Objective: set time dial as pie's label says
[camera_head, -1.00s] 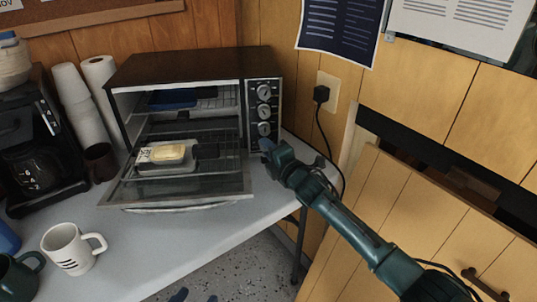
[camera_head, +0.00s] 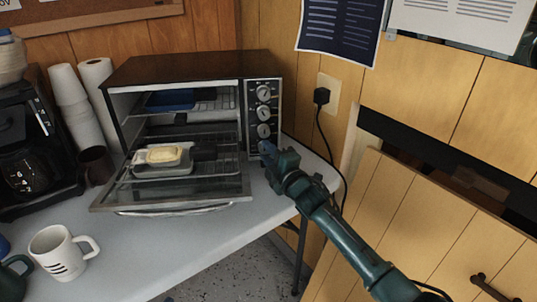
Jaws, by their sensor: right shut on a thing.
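The toaster oven (camera_head: 190,68) stands on the table with its glass door (camera_head: 170,192) folded down. Its control panel on the right has a column of dials (camera_head: 263,112). My right gripper (camera_head: 267,150) is at the panel's lower end, shut on what seems to be the lowest dial; its fingers hide that dial and its setting. The pie (camera_head: 164,155) is a pale yellow block in a clear tray at the oven's mouth. Its label is too small to read.
A striped mug (camera_head: 58,254) stands at the front left of the table (camera_head: 190,240). A coffee maker (camera_head: 30,150), stacked cups (camera_head: 72,100) and a brown cup (camera_head: 97,163) stand left of the oven. A black cord (camera_head: 325,140) hangs from the wall plug behind my right arm.

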